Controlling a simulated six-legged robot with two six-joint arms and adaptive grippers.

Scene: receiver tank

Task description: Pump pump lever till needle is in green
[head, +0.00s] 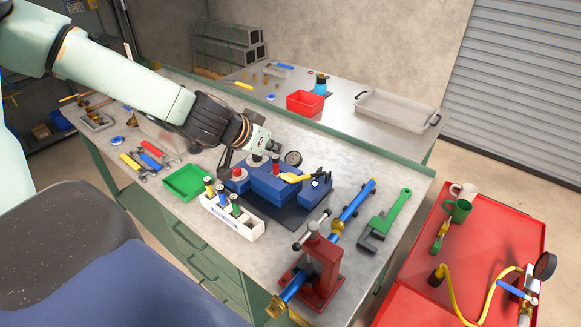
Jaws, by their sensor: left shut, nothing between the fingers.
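A blue pump-like unit (268,186) sits on a dark mat on the metal bench, near the middle. A yellow lever (298,178) lies across its right part, and a red-and-black upright handle (276,165) stands on its top. I cannot tell for sure which is the pump lever. A small round gauge (293,158) stands behind the unit; its needle and green zone are too small to read. My left gripper (254,152) is shut and empty, just above the unit's left back part, partly hidden by its own wrist. My right gripper is out of view.
In front are a green tray (184,182) and a white rack (232,217) with several coloured cylinders. A red vise (318,265) holds a blue pipe at the front right, beside a green wrench (384,222). A red cart (470,255) with a hose and another gauge (544,266) stands right.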

